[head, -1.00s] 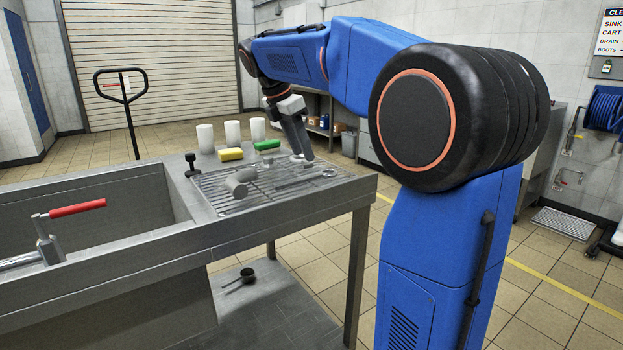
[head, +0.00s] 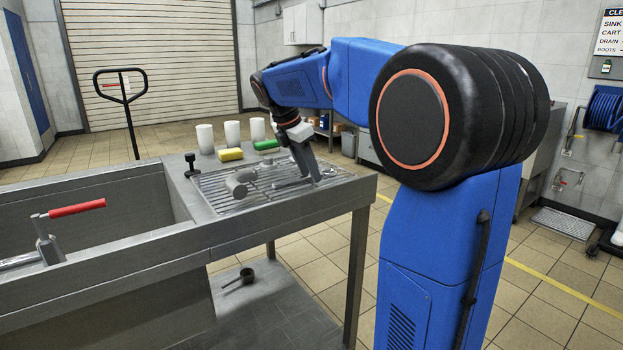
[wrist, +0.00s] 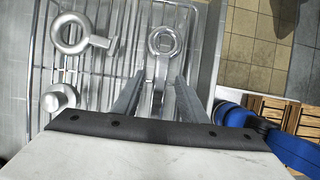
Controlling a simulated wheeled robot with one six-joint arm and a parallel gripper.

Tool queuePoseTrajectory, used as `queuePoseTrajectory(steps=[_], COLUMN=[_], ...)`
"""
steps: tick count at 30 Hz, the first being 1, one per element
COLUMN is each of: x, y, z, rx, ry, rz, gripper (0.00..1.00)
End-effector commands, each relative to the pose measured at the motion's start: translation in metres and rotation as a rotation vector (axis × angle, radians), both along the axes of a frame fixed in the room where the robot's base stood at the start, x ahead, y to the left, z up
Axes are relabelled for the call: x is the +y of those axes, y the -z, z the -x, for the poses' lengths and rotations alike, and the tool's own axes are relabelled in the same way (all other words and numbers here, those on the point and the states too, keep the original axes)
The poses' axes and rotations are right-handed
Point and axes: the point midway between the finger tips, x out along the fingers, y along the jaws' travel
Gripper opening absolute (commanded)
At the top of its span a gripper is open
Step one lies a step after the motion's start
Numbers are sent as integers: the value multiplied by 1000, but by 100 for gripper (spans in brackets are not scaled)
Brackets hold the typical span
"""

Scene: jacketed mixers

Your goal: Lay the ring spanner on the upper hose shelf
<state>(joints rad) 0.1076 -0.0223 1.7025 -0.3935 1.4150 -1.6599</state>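The ring spanner (head: 288,184) lies on the wire drainer rack (head: 215,197) beside the sink. In the wrist view its round ring end (wrist: 166,40) points away from my gripper and its shank (wrist: 159,85) runs back between the fingers. My gripper (head: 318,178) is low over the rack, pointing down at the spanner. In the wrist view my gripper (wrist: 158,100) is open, with a finger on each side of the shank and gaps showing. I cannot tell how far the fingertips are above the rack. I cannot make out the upper hose shelf in either view.
A grey ring-shaped part with a stub (wrist: 72,33) and a cylindrical part (wrist: 60,98) lie left of the spanner. A red-handled valve (head: 77,208) is at the sink. A blue hose reel (head: 604,111) hangs far right.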

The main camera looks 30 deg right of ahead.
Motion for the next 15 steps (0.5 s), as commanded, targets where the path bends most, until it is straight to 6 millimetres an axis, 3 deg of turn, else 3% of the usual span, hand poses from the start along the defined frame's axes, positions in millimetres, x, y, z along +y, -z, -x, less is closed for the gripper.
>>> queuePoseTrajectory(steps=[9,14,15], x=[0,0,0], y=[2,2,2], z=[0,0,0], rx=[0,0,0], ry=[0,0,0], rz=[0,0,0], gripper=[39,3,0])
